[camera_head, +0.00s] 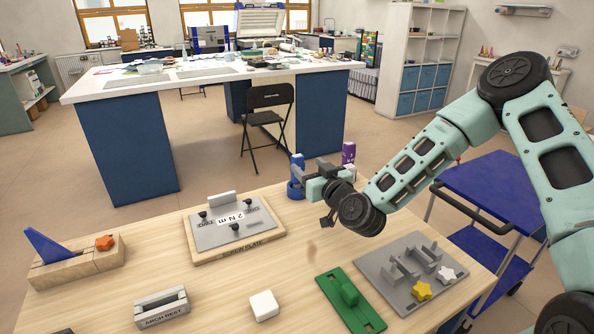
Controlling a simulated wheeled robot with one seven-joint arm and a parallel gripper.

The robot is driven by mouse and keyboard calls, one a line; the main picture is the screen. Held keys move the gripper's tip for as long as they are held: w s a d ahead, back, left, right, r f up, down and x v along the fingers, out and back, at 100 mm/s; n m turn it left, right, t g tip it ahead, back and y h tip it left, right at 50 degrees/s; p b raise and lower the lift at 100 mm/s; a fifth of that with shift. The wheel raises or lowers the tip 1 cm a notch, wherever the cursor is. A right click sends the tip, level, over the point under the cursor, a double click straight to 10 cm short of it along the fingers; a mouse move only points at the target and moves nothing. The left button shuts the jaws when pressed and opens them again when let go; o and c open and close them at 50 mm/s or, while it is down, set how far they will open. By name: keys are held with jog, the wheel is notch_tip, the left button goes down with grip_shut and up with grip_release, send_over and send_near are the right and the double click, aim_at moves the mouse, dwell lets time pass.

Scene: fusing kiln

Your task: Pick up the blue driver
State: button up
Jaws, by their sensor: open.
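The blue driver (297,161) stands upright near the far edge of the wooden table, at the centre of the head view. A blue base or holder (294,190) shows below it. My gripper (300,173) is at the driver from the right, with its dark fingers at the driver's mid-height. The jaws are open, and one finger partly hides the driver. I cannot tell whether a finger touches it.
A purple driver (348,153) stands just right, behind my gripper. The screw plate (268,231), arch rest (161,308), white block (264,305), green tool (345,292) and grey fixture board (384,277) occupy the table. A blue cart (495,185) stands right.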

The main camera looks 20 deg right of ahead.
aim_at(295, 156)
jog(key=w, duration=0.3)
jog(key=w+a+p, duration=0.1)
jog(key=w, duration=0.4)
jog(key=shift+w+a+f+p, duration=0.2)
jog(key=shift+w+a+p, duration=0.1)
jog(key=shift+a+p, duration=0.1)
jog(key=c, duration=1.2)
jog(key=shift+o, duration=0.2)
